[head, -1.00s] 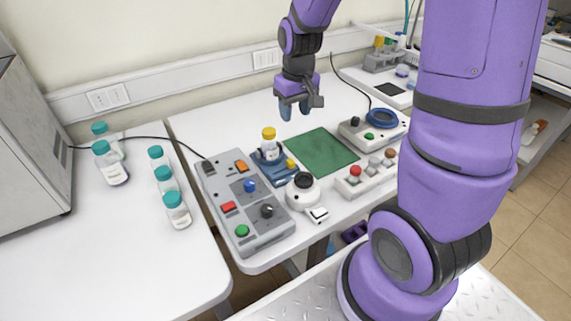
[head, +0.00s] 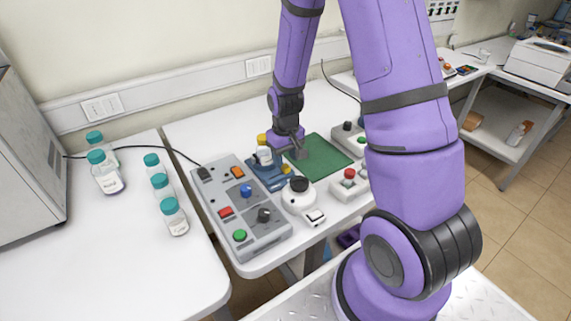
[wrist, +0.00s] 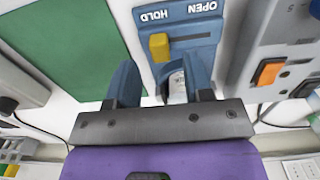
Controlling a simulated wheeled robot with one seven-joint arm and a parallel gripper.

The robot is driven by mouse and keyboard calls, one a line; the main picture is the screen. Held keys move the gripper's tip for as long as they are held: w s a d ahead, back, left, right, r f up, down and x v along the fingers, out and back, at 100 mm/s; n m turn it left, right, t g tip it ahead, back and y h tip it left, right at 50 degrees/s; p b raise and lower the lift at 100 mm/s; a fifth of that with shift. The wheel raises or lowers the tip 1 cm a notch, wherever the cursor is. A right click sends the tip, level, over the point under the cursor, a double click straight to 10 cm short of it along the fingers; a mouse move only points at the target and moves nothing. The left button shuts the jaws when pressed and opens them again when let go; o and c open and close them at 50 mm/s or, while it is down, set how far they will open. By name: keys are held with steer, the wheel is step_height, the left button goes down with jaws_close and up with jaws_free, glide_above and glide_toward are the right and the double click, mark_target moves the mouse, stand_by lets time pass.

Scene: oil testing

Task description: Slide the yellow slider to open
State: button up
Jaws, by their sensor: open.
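The yellow slider (wrist: 159,47) sits at the HOLD end of a slot in the blue fixture (wrist: 193,31); OPEN is printed toward the other end. In the head view the slider (head: 286,169) is at the fixture's front edge. My gripper (wrist: 161,62) is open, its blue fingers apart with the slider in the gap between them in the wrist view. I cannot tell whether they touch it. In the head view my gripper (head: 299,154) is low beside the fixture, over the green mat's left edge. A yellow-capped bottle (head: 263,151) stands in the fixture.
The green mat (head: 322,158) lies right of the fixture. A grey control box (head: 250,222) with buttons and knobs stands to its left. A white round device (head: 299,197) is in front. A red-knobbed box (head: 349,184) is at right. Several teal-capped bottles stand on the left table.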

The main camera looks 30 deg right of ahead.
mark_target(285, 166)
steer(key=shift+f, duration=1.5)
steer(key=shift+c, duration=0.5)
jaws_close()
